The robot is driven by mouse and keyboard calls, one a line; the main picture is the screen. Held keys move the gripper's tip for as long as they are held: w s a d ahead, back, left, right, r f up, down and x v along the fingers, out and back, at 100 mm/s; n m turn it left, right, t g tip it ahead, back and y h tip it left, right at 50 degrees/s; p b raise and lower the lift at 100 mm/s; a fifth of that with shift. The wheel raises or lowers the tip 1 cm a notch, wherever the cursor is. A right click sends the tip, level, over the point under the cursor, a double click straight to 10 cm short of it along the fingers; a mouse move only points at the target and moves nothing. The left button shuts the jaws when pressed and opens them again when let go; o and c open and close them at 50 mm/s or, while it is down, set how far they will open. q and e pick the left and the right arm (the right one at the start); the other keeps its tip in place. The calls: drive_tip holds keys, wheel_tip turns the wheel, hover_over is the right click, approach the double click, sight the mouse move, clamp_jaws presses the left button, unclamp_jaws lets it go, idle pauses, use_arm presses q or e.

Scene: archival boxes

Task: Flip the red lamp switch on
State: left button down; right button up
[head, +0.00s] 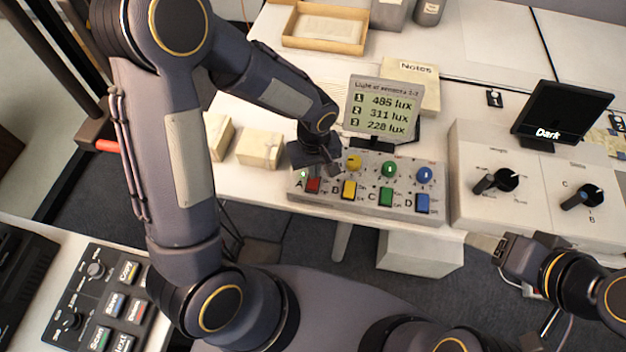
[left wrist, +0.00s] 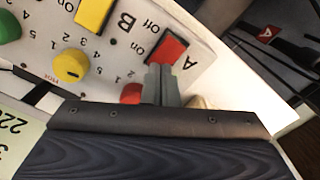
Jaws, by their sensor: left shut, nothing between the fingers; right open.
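The red lamp switch (head: 313,185) sits at the left end of the grey control panel (head: 330,205), in the column marked A. It also shows in the left wrist view (left wrist: 171,47), and I cannot tell which way it is tipped. My left gripper (head: 328,170) is shut and empty, just above the panel beside the red switch. In the left wrist view its fingertips (left wrist: 161,70) appear at the switch's lower edge; whether they touch is unclear. A red knob (left wrist: 131,93) is partly hidden behind the fingers. My right gripper (head: 487,245) is open and empty, at the table's front edge.
Yellow (head: 349,189), green (head: 386,196) and blue (head: 422,203) switches with matching knobs share the panel. A lux display (head: 382,107) stands behind it, reading 485, 311 and 228. Pale blocks (head: 259,148) lie to the left. A white console (head: 540,180) stands to the right.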

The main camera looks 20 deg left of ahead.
use_arm(q)
wheel_tip(320, 180, up, 6)
drive_tip(key=p, duration=0.3)
use_arm(e)
wheel_tip(320, 180, up, 4)
drive_tip(key=shift+f, duration=0.1)
idle(0.4)
